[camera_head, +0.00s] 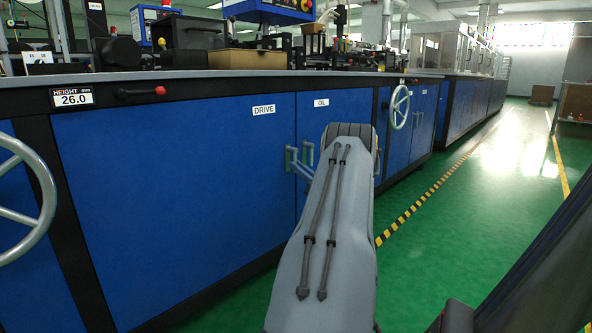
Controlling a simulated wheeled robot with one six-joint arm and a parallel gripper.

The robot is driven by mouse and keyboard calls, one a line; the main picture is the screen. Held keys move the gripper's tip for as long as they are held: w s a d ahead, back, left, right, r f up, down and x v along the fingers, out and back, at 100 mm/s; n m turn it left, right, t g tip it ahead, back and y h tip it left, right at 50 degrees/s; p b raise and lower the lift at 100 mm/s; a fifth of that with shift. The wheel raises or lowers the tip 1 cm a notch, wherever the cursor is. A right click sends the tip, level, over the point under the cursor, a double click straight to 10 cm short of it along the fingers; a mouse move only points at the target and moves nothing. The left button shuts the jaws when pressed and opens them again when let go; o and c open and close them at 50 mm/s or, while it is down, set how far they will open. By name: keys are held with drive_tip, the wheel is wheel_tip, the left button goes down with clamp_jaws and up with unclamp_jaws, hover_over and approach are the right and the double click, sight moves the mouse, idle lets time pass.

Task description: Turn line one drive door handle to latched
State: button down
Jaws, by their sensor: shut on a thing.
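The blue drive door (180,190) carries a white DRIVE label (264,110) near its top right. Its grey handle (290,160) stands near the door's right edge, close to the arm. A similar grey handle (309,153) belongs to the neighbouring door, which has an OIL label (321,102). Grey bars slant from the handles toward the arm, and I cannot tell exactly how the drive handle is turned. My grey arm reaches up from the bottom middle and covers part of the oil door. My gripper is hidden behind the arm, so its jaws and any contact do not show.
A handwheel (20,200) stands at the left edge, and another handwheel (399,107) is farther along the cabinets. A red-tipped lever (142,92) sits under the worktop. Green floor (460,200) with striped tape is clear to the right.

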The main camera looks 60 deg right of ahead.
drive_tip(key=shift+d, duration=0.1)
drive_tip(key=c, duration=1.8)
unclamp_jaws()
drive_tip(key=shift+o, duration=0.2)
drive_tip(key=p+v, duration=0.3)
drive_tip(key=v, duration=0.5)
